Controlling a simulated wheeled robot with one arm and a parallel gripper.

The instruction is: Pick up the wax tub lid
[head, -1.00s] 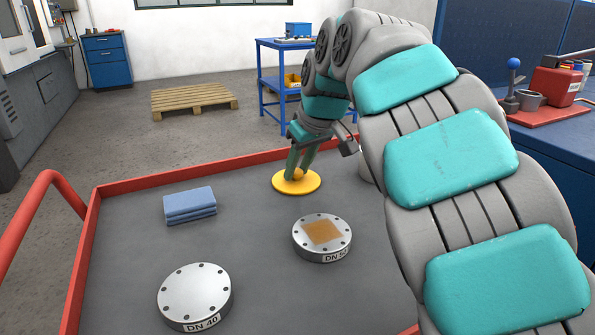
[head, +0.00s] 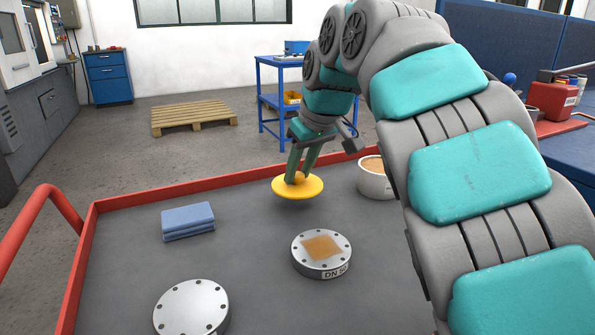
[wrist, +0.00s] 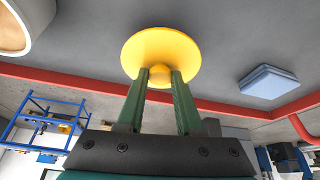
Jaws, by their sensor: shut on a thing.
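The wax tub lid (head: 297,189) is a yellow disc with a round knob on top. My gripper (head: 299,176) is shut on the knob from above and holds the lid over the grey cart top, near its back edge. In the wrist view the lid (wrist: 160,48) lies beyond the fingertips, and the two green fingers (wrist: 160,80) press on both sides of the knob. The wax tub (head: 375,184) is a pale round tub with tan wax inside, open, just right of the lid. Part of the tub also shows in the wrist view (wrist: 30,22).
A flange disc with a tan square (head: 322,252) lies in front of the lid. Another flange disc (head: 192,305) is at the front left. A folded blue cloth (head: 188,219) lies at left. A red rim (head: 160,194) borders the cart top (head: 250,255).

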